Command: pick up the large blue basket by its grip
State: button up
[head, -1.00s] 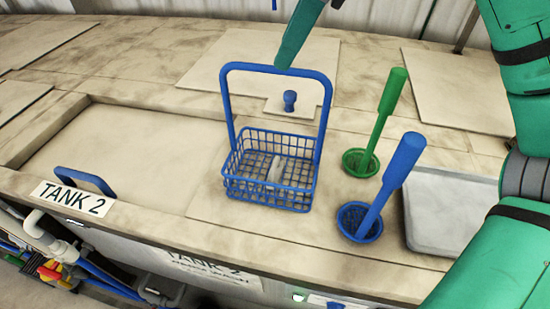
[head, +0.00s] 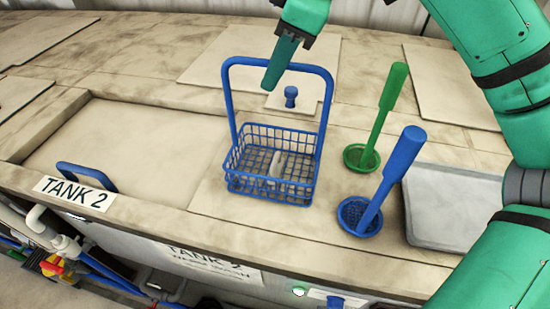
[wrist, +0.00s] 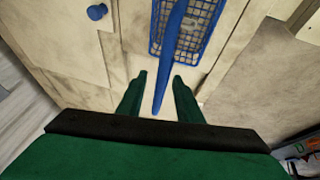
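The large blue basket (head: 240,172) stands upright on the worktop in the middle of the head view, with a pale object (head: 275,166) inside it. Its tall blue grip (head: 229,95) arches above it. My gripper (head: 276,72) is just at the top bar of the grip in the head view and covers part of it. In the wrist view my gripper (wrist: 157,92) is open, and the blue grip (wrist: 168,65) runs between its two separated fingers. The basket's mesh (wrist: 203,25) shows beyond. I cannot tell whether a finger touches the bar.
A green strainer (head: 393,88) and a blue strainer (head: 401,155) stand right of the basket, near a grey tray (head: 435,215). A lid with a blue knob (head: 291,93) lies behind. A recessed cover with a blue handle (head: 85,176) marked TANK 2 is at left.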

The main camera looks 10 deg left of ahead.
jog(key=shift+f, duration=0.2)
dwell(0.4)
grip_shut()
dwell(1.4)
